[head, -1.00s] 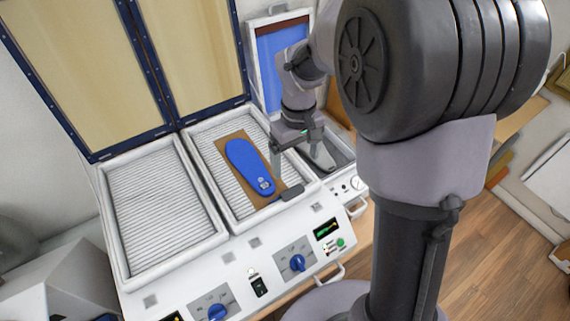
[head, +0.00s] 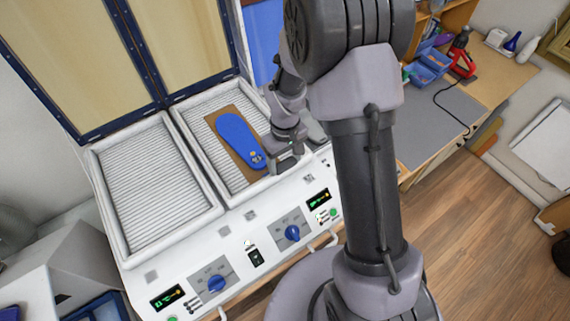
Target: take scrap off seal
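The seal is the pale raised rim (head: 243,196) around the right-hand ribbed bed of the white machine. My gripper (head: 284,163) is low at the front right corner of that bed, close over the rim. Its fingers are small and partly covered by its own body, so I cannot tell whether they are open or shut. The dark scrap seen earlier on the rim at this corner does not show clearly now. The gripper covers that spot, and I cannot tell whether the scrap is between the fingers.
A blue insole (head: 234,133) lies on a brown board (head: 221,113) in the right bed, just left of my gripper. The left bed (head: 150,185) is empty. Two raised framed lids (head: 120,105) stand behind. Knobs and displays line the front panel (head: 250,240).

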